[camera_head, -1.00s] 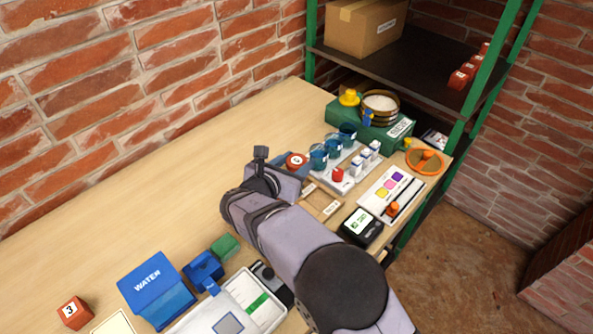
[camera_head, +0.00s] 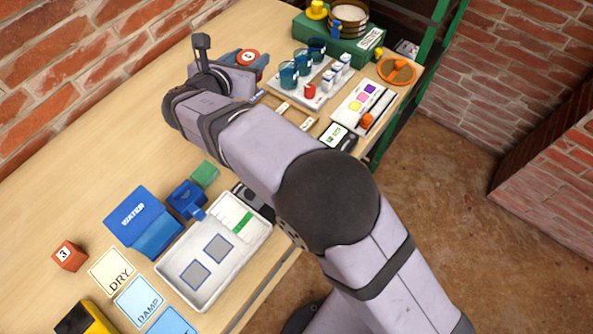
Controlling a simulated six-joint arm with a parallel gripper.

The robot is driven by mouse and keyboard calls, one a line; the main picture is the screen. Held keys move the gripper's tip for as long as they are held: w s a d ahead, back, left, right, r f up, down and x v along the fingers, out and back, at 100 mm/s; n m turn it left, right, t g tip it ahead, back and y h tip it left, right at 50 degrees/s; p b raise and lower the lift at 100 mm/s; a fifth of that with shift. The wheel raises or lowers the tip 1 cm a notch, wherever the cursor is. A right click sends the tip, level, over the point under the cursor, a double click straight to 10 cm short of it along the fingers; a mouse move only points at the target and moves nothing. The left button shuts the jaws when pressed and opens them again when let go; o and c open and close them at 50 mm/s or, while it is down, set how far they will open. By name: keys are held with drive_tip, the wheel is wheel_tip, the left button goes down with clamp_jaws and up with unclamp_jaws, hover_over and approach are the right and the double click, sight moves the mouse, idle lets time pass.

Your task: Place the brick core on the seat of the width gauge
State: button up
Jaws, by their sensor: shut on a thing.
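The brick core, a small round red piece with a white numbered top (camera_head: 247,58), is held at my gripper (camera_head: 244,64) near the back of the bench. The gripper is shut on it, though the wrist hides part of the grip. I cannot tell how far the core is above the bench. I cannot identify the width gauge for certain. A wooden piece with small white labels (camera_head: 283,107) lies in front of the core, partly hidden by my arm.
Nearer are a blue WATER box (camera_head: 143,222), a white tray (camera_head: 171,263) and a red cube (camera_head: 70,256). The back-left bench is clear.

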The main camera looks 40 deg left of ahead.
drive_tip(key=s+a+r+n+y+p, duration=0.1)
drive_tip(key=s+a+r+y+p, duration=0.15)
drive_tip(key=s+r, duration=0.55)
drive_tip(key=s+d+n+g+p, duration=0.2)
drive_tip(key=s+d+p, duration=0.25)
drive_tip(key=s, duration=0.25)
drive_tip(key=w+d+f+m+t+h, duration=0.1)
drive_tip(key=d+f, duration=0.3)
drive_tip(key=d, duration=0.6)
drive_tip(key=w+d+f+m+t+h, duration=0.1)
drive_tip(key=d+f, duration=0.4)
drive_tip(key=d, duration=0.6)
drive_tip(key=shift+w+f+m+h, duration=0.15)
drive_tip(key=shift+w+m+h, duration=0.4)
drive_tip(key=shift+m, duration=0.25)
drive_tip(key=shift+f, duration=2.95)
drive_tip(key=shift+f, duration=0.1)
